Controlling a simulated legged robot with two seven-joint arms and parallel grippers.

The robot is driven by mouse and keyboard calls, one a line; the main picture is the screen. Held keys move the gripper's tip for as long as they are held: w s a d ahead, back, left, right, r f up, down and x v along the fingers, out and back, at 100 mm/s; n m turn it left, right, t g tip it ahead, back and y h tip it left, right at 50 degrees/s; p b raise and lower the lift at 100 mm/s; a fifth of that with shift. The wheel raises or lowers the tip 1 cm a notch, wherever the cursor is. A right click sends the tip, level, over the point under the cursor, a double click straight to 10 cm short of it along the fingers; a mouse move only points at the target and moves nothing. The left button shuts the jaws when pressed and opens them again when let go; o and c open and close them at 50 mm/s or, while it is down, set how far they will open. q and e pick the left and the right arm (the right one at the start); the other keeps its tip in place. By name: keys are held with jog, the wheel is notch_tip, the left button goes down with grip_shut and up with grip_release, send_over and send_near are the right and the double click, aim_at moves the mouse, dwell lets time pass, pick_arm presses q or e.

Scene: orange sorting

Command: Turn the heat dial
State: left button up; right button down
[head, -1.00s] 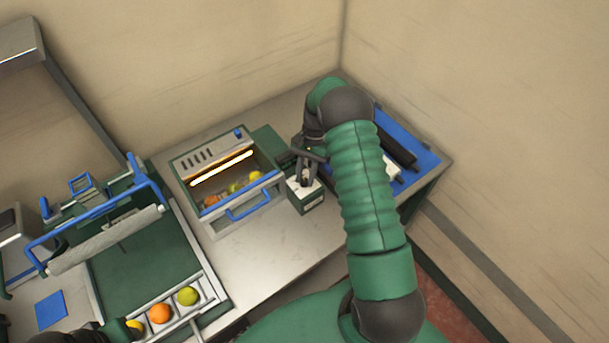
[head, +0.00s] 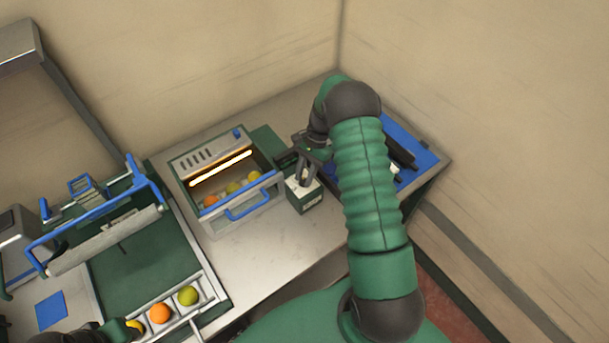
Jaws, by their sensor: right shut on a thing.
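The heat dial is on top of a small green box (head: 306,203) with a pale top, right of the glowing heater unit. The dial itself is mostly hidden by my right gripper (head: 303,180), which points down onto the box's top. The gripper is shut on what appears to be the dial. The heater unit (head: 187,165) has a bright glowing bar (head: 221,168), a blue handle (head: 250,200), and several oranges and greenish-yellow fruits inside.
A blue tray (head: 425,160) with dark items lies behind my right arm. On the left stand a green station with a blue frame and pale roller (head: 105,240), and a rack with an orange (head: 160,313) and a green fruit (head: 188,295). The counter (head: 265,250) in front is clear.

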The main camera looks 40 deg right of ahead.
jog(key=c, duration=1.2)
grip_release()
jog(key=shift+w, duration=0.1)
jog(key=shift+o, duration=0.2)
jog(key=b+v, duration=0.2)
jog(key=v, duration=1.4)
jog(key=shift+d+r, duration=0.2)
jog(key=shift+r, duration=0.15)
